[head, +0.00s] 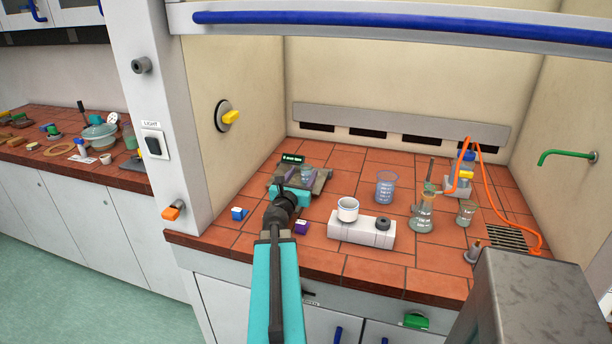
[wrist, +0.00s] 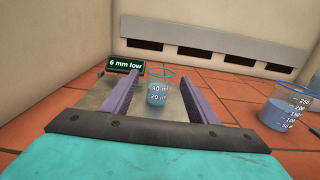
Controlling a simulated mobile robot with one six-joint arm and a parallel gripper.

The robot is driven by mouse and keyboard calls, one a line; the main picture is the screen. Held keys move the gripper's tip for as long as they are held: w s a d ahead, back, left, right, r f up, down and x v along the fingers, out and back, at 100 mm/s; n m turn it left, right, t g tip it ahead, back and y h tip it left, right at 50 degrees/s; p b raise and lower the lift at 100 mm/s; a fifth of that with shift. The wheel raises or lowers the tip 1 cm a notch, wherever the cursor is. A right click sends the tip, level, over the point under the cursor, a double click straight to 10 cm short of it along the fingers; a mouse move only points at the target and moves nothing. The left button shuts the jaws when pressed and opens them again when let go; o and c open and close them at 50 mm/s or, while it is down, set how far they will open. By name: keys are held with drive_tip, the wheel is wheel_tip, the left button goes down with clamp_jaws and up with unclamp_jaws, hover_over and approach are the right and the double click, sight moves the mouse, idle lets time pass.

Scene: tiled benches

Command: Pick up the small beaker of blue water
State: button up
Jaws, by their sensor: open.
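The small beaker of blue water (wrist: 158,93) stands upright between the two purple fingers of my gripper (wrist: 160,84) in the wrist view. Its rim rises above the fingers and its blue water shows low in the glass. My gripper is open, with a finger on either side of the beaker. I cannot tell whether either finger touches it. In the head view the beaker (head: 306,174) is small and partly hidden by my gripper (head: 312,180). A small dark sign (wrist: 125,65) reading "6 mm low" stands behind and left of the beaker.
A larger beaker of blue water (head: 386,188) stands to the right, also in the wrist view (wrist: 288,107). A white device (head: 362,233) with a white cup (head: 348,209), a conical flask (head: 422,214) and an orange hose (head: 520,225) are farther right. The back wall has dark vents.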

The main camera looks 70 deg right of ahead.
sight(307, 167)
drive_tip(key=shift+w+d+p, duration=0.15)
drive_tip(key=shift+d+p, duration=0.5)
drive_tip(key=shift+d, duration=1.65)
drive_tip(key=shift+r, duration=0.1)
drive_tip(key=c, duration=1.2)
drive_tip(key=shift+o, duration=0.2)
drive_tip(key=shift+s+r, duration=0.25)
drive_tip(key=shift+r, duration=0.1)
wheel_tip(307, 167, up, 11)
drive_tip(key=p, duration=0.2)
drive_tip(key=s+d+p, duration=0.1)
drive_tip(key=s, duration=1.8)
drive_tip(key=shift+s, duration=0.25)
drive_tip(key=shift+f, duration=0.1)
